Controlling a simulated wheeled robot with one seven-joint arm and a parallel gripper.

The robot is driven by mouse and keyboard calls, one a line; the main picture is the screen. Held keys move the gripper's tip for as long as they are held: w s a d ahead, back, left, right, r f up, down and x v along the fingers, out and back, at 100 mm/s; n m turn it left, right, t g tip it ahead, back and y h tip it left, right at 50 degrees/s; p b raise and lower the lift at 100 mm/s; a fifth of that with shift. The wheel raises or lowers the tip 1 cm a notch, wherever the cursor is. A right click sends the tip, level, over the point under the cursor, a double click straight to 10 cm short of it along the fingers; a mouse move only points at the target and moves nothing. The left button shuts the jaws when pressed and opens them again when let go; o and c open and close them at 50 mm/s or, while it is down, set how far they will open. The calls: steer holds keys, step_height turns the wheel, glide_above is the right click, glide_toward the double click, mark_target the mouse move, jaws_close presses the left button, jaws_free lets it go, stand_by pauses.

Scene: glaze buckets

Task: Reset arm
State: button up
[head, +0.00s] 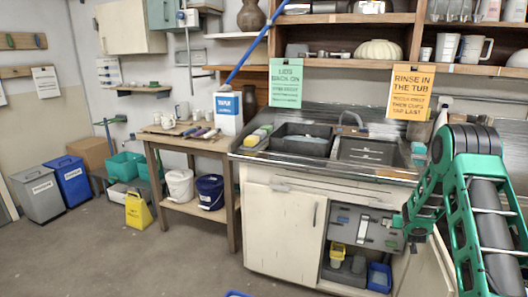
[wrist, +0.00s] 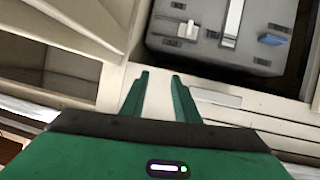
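My arm stands at the right of the head view, bent at a high elbow, with its far part running down to the sink cabinet (head: 278,224). My gripper (wrist: 160,78) shows in the wrist view as two green fingers, apart, with nothing between them. A pale cabinet surface lies behind the gap. In the head view the gripper end is by the right side of a grey panel (head: 357,226) in the cabinet opening. Whether it touches anything there cannot be told. The grey panel also shows in the wrist view (wrist: 190,38), beyond the fingers.
An open cabinet door (head: 428,268) stands close by my arm. Above are the steel sink counter (head: 395,173), an orange sign (head: 405,92) and shelves. A blue bin (head: 379,277) sits inside the cabinet. A wooden table (head: 188,143) stands left; floor before it is mostly clear.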

steer(key=s+a+r+g+y, duration=0.1)
steer(key=s+r+g, duration=0.1)
steer(key=s+r, duration=0.45)
steer(key=s+a+r+m+g, duration=0.15)
steer(key=s+r, duration=0.25)
steer(key=s, duration=0.6)
steer(key=s+a+r+g+y, duration=0.1)
steer(key=s+a+r+g, duration=0.15)
steer(key=s+r, duration=0.45)
steer(key=s+a+g+y, duration=0.1)
steer(key=s+a, duration=0.4)
steer(key=s, duration=0.6)
steer(key=s+a+r+g+y, duration=0.1)
steer(key=s+a+g+y, duration=0.1)
steer(key=s, duration=1)
steer(key=s+a+r+g+y, duration=0.1)
steer(key=s+a+g, duration=0.1)
steer(key=s+a, duration=0.5)
steer(key=s, duration=0.5)
steer(key=shift+a+r+g+y, duration=0.2)
steer(key=shift+a+g+y, duration=0.15)
steer(key=shift+g+y, duration=0.05)
steer(key=shift+s, duration=0.1)
steer(key=shift+w+f, duration=0.25)
steer(key=shift+w, duration=0.4)
